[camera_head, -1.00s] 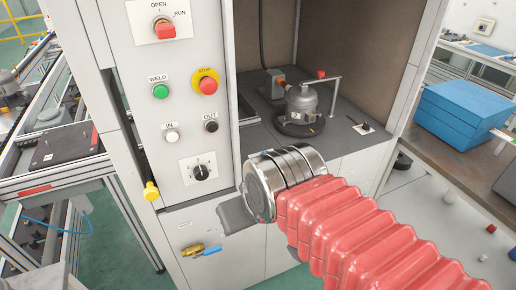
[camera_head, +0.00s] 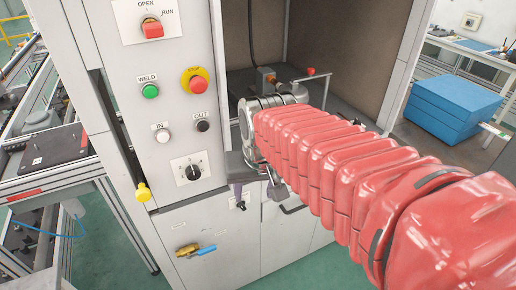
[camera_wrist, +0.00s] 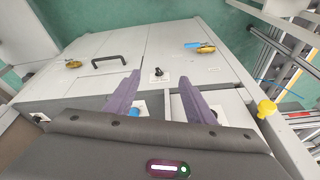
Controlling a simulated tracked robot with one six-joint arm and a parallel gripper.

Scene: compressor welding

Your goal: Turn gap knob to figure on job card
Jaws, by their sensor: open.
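A black dial knob (camera_head: 193,172) sits on a white scale plate on the control panel in the head view. A smaller black knob (camera_head: 241,205) sits lower, on the cabinet front; in the wrist view this small knob (camera_wrist: 158,72) shows on a white plate. I cannot read which one is the gap knob, nor any figure or job card. My gripper (camera_head: 257,187) is open and empty in front of the cabinet, fingers downward. In the wrist view my gripper (camera_wrist: 159,76) has its purple fingertips either side of the small knob in the picture; the distance to it is unclear.
Several controls share the panel: the green weld button (camera_head: 150,91), the stop button (camera_head: 197,83) and a red selector (camera_head: 152,28). A yellow knob (camera_head: 143,192) sticks out at the panel's lower left. A blue-handled valve (camera_head: 195,249) and black handle (camera_wrist: 110,60) project from the cabinet front.

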